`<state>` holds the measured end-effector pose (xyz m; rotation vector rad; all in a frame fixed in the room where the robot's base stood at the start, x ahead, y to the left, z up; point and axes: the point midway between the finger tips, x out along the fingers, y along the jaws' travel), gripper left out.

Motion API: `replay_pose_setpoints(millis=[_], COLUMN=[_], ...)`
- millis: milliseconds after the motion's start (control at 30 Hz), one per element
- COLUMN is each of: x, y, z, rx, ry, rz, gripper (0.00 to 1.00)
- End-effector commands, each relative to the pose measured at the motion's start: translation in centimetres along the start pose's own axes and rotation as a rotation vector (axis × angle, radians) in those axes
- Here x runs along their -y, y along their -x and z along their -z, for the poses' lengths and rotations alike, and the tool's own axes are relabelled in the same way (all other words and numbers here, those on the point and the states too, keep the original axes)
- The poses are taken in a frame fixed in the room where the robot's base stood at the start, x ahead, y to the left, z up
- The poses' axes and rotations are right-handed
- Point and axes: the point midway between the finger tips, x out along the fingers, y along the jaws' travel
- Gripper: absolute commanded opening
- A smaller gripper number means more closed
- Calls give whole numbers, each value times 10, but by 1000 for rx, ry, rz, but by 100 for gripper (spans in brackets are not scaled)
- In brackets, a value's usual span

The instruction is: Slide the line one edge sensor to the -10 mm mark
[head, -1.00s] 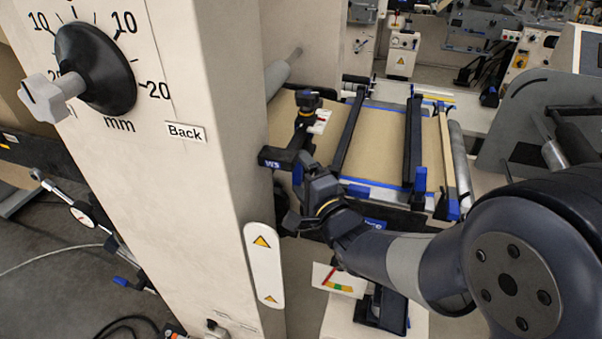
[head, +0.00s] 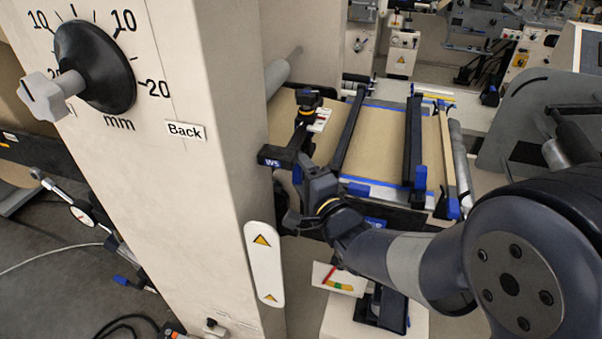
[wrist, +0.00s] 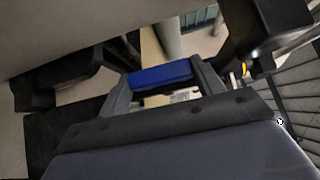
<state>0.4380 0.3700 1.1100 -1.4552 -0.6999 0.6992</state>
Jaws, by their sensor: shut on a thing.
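A black sensor bracket (head: 284,158) with white lettering, perhaps W5, sits at the web's near left edge in the head view. A blue piece (wrist: 160,75) lies between my gripper's two fingers in the wrist view. My gripper (head: 306,168) is shut on this piece, right beside the bracket in the head view. I cannot tell for sure whether the piece belongs to the line one edge sensor. The sensor's mm scale and its -10 mark are not readable.
A large pale column (head: 205,200) stands close left of my gripper. It carries a black dial (head: 95,68) marked in mm and a "Back" label (head: 185,131). The brown web (head: 384,145) and black crossbars (head: 413,140) lie right of the bracket. A small colour-marked card (head: 339,280) is below.

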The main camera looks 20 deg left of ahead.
Motion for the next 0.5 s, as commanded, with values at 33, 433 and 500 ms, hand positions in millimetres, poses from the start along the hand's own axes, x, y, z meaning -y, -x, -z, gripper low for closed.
replay_pose_setpoints(millis=[33, 433, 500], x=[-2, -1, -1], y=[1, 6, 6], z=[-1, -6, -6], rx=[0, 1, 1], ry=[0, 0, 0], rz=[0, -3, -3], gripper=[23, 23, 23])
